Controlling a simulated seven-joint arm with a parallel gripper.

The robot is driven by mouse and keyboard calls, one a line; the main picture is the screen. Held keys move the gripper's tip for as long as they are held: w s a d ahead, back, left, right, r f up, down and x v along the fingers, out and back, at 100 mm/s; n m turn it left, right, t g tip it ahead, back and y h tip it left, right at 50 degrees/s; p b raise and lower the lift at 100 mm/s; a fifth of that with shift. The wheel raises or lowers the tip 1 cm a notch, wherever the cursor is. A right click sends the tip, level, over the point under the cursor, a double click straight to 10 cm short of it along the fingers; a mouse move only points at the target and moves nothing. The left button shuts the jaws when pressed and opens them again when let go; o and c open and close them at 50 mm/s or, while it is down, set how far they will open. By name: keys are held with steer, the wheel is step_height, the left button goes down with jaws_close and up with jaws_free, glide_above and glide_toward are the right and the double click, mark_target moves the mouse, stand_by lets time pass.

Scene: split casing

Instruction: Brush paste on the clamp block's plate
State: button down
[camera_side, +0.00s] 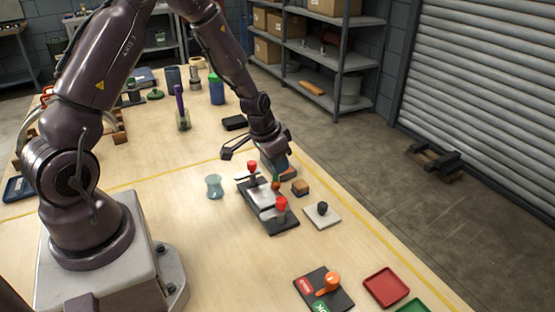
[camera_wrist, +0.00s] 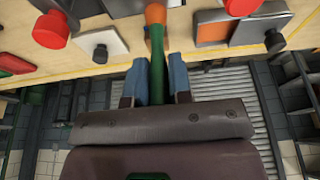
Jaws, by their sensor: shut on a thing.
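The clamp block (camera_side: 283,224) is a dark base with a pale plate (camera_side: 262,196) between two red-knobbed clamps, in the middle of the table in the side view. One red knob (camera_wrist: 50,30) looms large at the upper left of the wrist view. My gripper (camera_side: 277,172) is low beside the block's far right edge. In the wrist view its blue-grey fingers (camera_wrist: 159,75) are shut on the brush (camera_wrist: 156,50), which has a green handle and an orange part at the top.
A white square with a black knob (camera_side: 322,210) and a small wooden block (camera_side: 300,187) lie close to the right. A glass jar (camera_side: 214,187) stands left of the clamp block. A switch box (camera_side: 324,290) and red tray (camera_side: 385,287) are nearer the front.

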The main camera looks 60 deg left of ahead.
steer(key=shift+s, duration=0.1)
steer(key=shift+s+r, duration=0.15)
steer(key=shift+s, duration=3.05)
